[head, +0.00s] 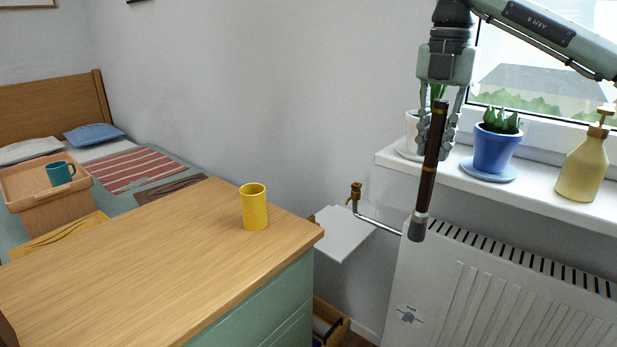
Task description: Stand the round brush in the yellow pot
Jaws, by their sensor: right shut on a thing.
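The yellow pot (255,210) stands upright on the wooden top of the green dresser (150,265), close to its back right corner. My right gripper (437,125) points down in front of the window sill and is shut on the round brush (430,165). The brush has a dark brown handle and hangs slightly tilted, its metal collar and grey tip at the bottom. It is up and to the right of the pot, well apart from it. My left gripper is not in view.
A blue plant pot (493,150) and a tan pump bottle (582,168) stand on the sill (540,193) above a white radiator (500,290). A white shelf (343,236) is beside the dresser. An open drawer (330,325) shows below. The dresser top around the yellow pot is clear.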

